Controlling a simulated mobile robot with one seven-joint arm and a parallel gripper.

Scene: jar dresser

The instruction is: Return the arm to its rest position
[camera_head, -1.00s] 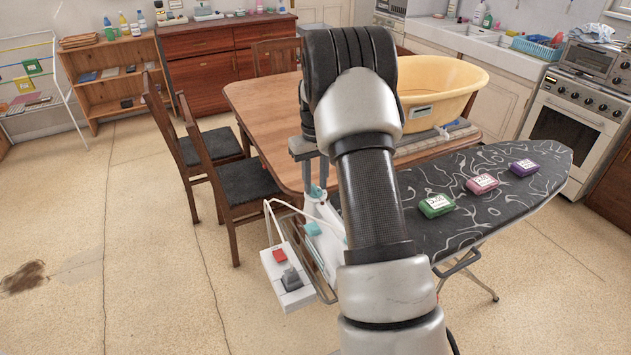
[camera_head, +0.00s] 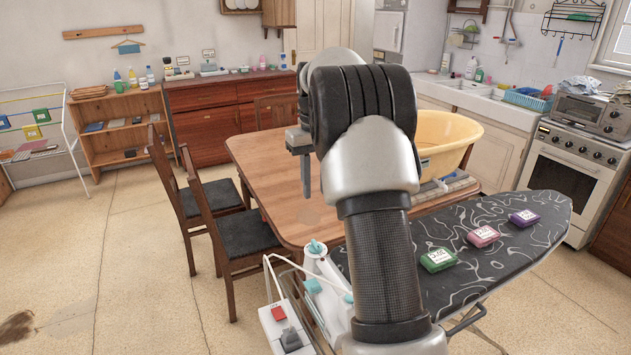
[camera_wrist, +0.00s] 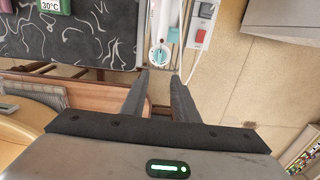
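My gripper (camera_head: 306,172) points down in the head view, over the near left part of the wooden table top. In the wrist view its two fingers (camera_wrist: 160,76) stand apart with nothing between them, so it is open and empty. My arm rises through the middle of the head view and bends over at the top, hiding part of the table and basin. A white appliance with teal parts, like an iron (camera_head: 326,290), stands at the left end of the ironing board (camera_head: 480,245), below and apart from my gripper. It also shows beyond the fingertips in the wrist view (camera_wrist: 163,25).
A white power strip (camera_head: 284,330) with a red switch is beside the iron. Green (camera_head: 438,259), pink (camera_head: 483,236) and purple (camera_head: 524,217) boxes lie on the board. A yellow basin (camera_head: 450,140) sits on the table.

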